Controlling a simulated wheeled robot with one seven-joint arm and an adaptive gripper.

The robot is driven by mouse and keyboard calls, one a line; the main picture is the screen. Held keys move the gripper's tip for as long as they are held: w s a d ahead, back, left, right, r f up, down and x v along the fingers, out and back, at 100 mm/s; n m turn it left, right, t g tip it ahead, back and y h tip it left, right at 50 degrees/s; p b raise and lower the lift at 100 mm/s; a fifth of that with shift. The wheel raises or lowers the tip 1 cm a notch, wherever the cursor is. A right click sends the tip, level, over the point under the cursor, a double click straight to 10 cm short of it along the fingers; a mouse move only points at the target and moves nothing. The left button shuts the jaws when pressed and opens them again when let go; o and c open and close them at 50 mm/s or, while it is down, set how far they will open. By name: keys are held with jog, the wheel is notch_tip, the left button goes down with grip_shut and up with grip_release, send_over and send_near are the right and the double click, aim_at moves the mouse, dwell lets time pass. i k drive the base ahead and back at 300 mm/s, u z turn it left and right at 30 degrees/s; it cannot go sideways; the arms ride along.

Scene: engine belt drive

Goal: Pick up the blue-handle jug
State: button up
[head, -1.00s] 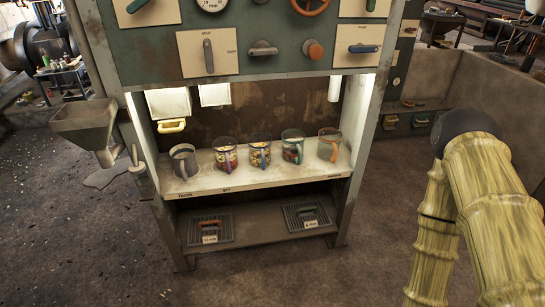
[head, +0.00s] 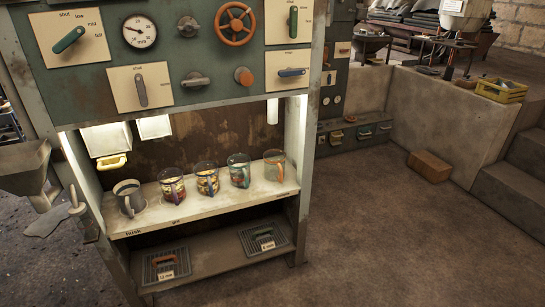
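The blue-handle jug (head: 206,180) stands upright on the pale lit shelf (head: 215,208) of the green machine, in the middle of a row of jugs. It looks clear, with colourful small contents and its handle towards me. Left of it stand a jug with a purplish handle (head: 173,187) and a grey jug (head: 128,198). Right of it stand a teal-handle jug (head: 239,171) and an orange-handle jug (head: 274,165). My gripper is not in view.
The control panel (head: 180,50) with levers and dials overhangs the shelf. Side posts (head: 303,150) frame it. A yellow-handled chute (head: 110,160) hangs above left, and a hopper (head: 22,168) is outside left. Open floor lies right, with a brown box (head: 429,166) near the wall.

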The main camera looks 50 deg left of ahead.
aim_at(206, 172)
jog(key=z, duration=0.3)
jog(key=k, duration=0.25)
jog(key=u, duration=1.9)
